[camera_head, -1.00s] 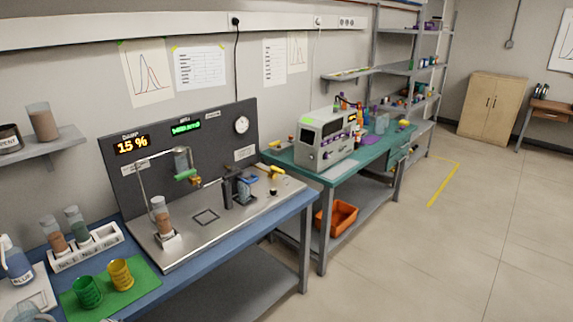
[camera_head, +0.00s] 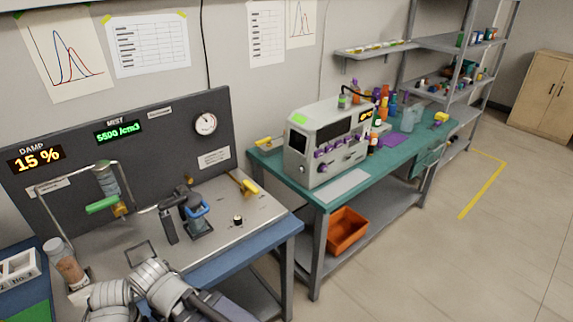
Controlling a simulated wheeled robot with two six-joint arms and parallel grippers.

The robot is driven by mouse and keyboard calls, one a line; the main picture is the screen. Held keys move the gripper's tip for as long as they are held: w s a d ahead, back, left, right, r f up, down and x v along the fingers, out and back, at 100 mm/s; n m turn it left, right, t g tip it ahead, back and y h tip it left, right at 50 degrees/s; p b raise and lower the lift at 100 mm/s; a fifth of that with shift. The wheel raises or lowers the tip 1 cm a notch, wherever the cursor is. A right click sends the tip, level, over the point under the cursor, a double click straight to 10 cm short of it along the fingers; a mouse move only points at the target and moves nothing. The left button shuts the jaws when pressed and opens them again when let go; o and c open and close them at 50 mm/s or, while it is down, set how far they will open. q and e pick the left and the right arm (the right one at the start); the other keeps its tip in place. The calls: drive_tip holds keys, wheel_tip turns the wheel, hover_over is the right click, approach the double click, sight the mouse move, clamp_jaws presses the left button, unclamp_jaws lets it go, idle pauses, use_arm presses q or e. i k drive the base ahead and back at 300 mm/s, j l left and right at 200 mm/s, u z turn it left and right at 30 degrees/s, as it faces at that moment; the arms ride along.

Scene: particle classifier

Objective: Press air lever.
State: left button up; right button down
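A yellow-handled lever (camera_head: 243,183) stands at the right of the steel bench plate, in front of the dark panel. A green-handled lever or valve (camera_head: 103,205) is at the left, below a small clear vessel. Labels near both are too small to read, so I cannot tell which is the air lever. White-grey links of my own arm show at the bottom edge, left of centre. Neither gripper can be made out, and nothing of mine touches either lever.
A dark upright fixture with a blue-rimmed part (camera_head: 200,217) stands mid-plate. A small black knob (camera_head: 238,220) is near the plate's front edge. A brown-filled tube (camera_head: 66,265) stands at left. The green table (camera_head: 265,160) with a grey instrument (camera_head: 320,150) is at right.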

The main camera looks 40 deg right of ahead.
sight(246, 184)
drive_tip(key=i+l, duration=0.1)
drive_tip(key=l, duration=0.3)
drive_tip(key=i+l, duration=0.1)
drive_tip(key=l, duration=0.3)
drive_tip(key=i+l, duration=0.1)
drive_tip(key=l, duration=0.3)
drive_tip(key=i+l, duration=0.1)
drive_tip(key=l, duration=0.3)
